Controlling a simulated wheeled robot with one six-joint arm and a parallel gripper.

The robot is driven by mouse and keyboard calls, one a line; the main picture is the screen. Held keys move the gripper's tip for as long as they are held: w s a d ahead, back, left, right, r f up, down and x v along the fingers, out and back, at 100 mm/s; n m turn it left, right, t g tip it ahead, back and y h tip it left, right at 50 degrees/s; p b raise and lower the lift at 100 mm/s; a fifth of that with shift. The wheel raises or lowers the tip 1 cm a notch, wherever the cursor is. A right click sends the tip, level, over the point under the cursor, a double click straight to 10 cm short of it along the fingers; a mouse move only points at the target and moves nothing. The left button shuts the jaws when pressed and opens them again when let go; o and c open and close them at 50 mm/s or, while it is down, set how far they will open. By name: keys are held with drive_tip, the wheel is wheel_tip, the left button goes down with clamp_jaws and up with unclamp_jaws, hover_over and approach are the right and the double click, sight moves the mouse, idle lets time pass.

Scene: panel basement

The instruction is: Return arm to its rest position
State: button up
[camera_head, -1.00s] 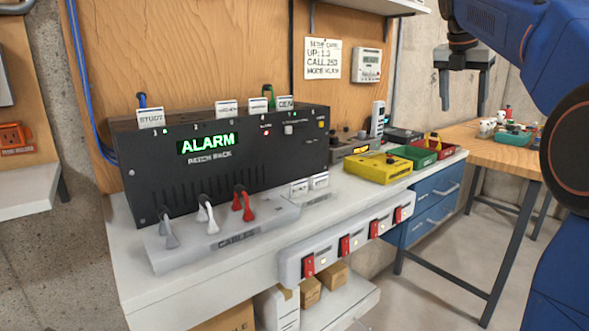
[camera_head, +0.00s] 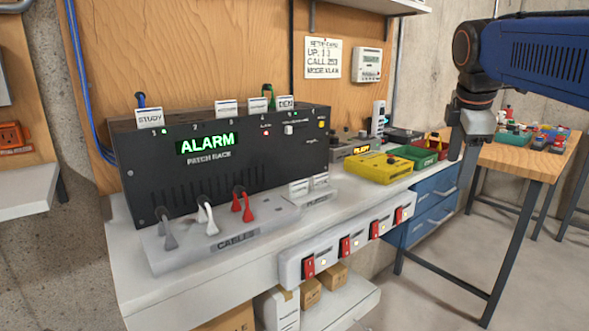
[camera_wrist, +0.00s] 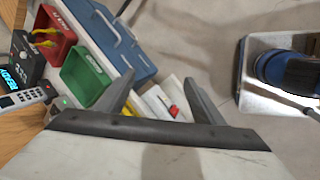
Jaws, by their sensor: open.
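My gripper (camera_head: 464,155) hangs at the right in the head view, beside the right end of the white workbench (camera_head: 250,262), pointing down. In the wrist view its two fingers (camera_wrist: 160,98) stand apart with nothing held between them. My blue arm reaches in from the right edge at the top. In the wrist view the green bin (camera_wrist: 88,78) and the red bin (camera_wrist: 50,42) lie to the left of the fingers.
A black patch rack (camera_head: 225,150) reading ALARM stands on the bench. A yellow box (camera_head: 378,168) is near the bins. A red-switched power strip (camera_head: 330,252) runs along the front. A wooden table (camera_head: 530,160) stands behind my gripper.

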drive_tip(key=s+a+f+m+y, duration=0.1)
drive_tip(key=s+a+f+m, duration=0.2)
drive_tip(key=s+f+m, duration=0.4)
drive_tip(key=s+a+f+m+t+y, duration=0.1)
drive_tip(key=s+a+f+m, duration=0.3)
drive_tip(key=s+f+m, duration=0.4)
drive_tip(key=s+f, duration=0.7)
drive_tip(key=f, duration=0.5)
drive_tip(key=shift+f, duration=0.15)
